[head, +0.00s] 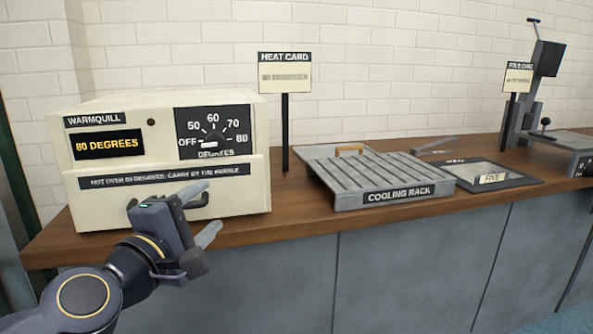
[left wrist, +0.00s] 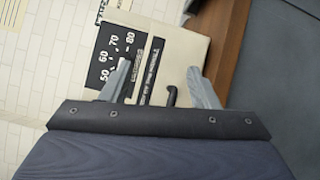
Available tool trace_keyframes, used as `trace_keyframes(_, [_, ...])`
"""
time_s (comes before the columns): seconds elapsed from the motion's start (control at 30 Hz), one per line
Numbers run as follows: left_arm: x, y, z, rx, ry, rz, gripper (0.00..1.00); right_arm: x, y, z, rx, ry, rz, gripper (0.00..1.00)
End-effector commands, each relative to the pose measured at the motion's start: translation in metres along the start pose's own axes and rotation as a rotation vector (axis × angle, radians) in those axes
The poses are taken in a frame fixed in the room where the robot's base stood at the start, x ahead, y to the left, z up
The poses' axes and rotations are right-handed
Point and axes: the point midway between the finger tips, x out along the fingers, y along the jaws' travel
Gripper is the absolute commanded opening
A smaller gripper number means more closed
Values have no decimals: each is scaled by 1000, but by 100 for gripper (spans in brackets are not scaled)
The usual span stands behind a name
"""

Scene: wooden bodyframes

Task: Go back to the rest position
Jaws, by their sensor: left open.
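My left gripper (head: 207,212) is open in front of the cream Warmquill warmer box (head: 255,110), near the lower front panel and its dark handle (head: 133,204). In the left wrist view the two grey fingers (left wrist: 163,88) are spread apart, with the warmer's dial panel and handle (left wrist: 171,95) beyond them. My right gripper is not in view.
The wooden counter (head: 285,218) holds a heat card stand (head: 285,130), a grey cooling rack (head: 370,178), a dark tray marked FIVE (head: 462,173), and a press-like device (head: 530,95) at the far right. Grey cabinet fronts lie below. The space in front of the counter is clear.

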Motion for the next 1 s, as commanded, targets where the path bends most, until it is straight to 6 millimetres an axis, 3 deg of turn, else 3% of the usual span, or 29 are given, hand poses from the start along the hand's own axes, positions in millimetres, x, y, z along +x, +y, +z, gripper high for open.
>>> trace_keyframes(0.03, [-22, -32, -6, 181, -39, -99, 55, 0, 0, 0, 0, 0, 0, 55])
trace_keyframes(0.1, [-50, -78, -11, 405, -112, -242, 55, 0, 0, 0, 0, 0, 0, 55])
trace_keyframes(0.2, [-89, -134, -20, 639, -216, -421, 55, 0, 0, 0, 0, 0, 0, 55])
trace_keyframes(0.3, [-124, -177, -27, 792, -308, -560, 55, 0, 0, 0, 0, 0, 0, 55])
trace_keyframes(0.5, [-183, -237, -38, 978, -473, -772, 55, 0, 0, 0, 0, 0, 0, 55])
trace_keyframes(0.67, [-229, -274, -44, 1074, -605, -915, 55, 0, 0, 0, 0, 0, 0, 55])
trace_keyframes(0.73, [-228, -249, -39, 1077, -611, -917, 55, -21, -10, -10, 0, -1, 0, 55])
trace_keyframes(1.0, [-224, -185, -26, 1075, -609, -914, 55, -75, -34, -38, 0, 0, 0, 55])
